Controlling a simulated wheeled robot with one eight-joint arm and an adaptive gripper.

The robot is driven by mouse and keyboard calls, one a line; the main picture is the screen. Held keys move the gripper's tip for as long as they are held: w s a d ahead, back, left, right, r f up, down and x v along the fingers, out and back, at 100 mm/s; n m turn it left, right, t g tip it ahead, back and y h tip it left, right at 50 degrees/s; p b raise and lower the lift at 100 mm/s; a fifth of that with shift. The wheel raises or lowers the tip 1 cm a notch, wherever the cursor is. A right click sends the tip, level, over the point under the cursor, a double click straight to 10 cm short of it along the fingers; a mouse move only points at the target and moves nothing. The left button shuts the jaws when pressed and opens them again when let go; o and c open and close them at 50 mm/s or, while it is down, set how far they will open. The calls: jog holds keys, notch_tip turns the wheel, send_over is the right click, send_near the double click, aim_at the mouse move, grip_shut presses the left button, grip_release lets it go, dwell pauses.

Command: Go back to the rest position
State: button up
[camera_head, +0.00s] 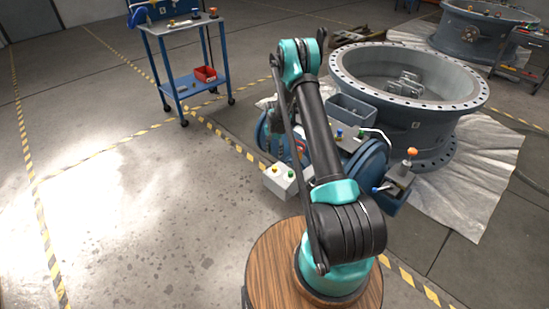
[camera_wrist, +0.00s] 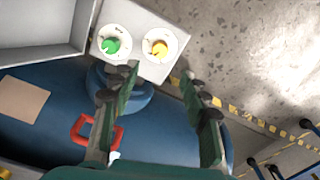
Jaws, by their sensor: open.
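My gripper (camera_wrist: 160,85) is open and empty in the wrist view, with its two dark green fingers apart. Beyond the fingertips is a white box (camera_wrist: 140,40) with a green knob (camera_wrist: 111,45) and a yellow knob (camera_wrist: 159,48). I cannot tell the exact gap to it. In the head view the white box (camera_head: 281,181) stands left of my arm. My arm reaches up and away over the blue valve machinery, and my gripper is hidden there behind the arm.
A large grey flanged valve ring (camera_head: 345,62) stands behind on a pale sheet (camera_head: 484,190). A blue valve body (camera_head: 366,172) lies below my arm. A blue trolley (camera_head: 190,86) with a red bin (camera_head: 205,74) stands at back left. The floor at left is clear.

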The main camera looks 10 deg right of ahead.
jog(key=shift+r, duration=0.45)
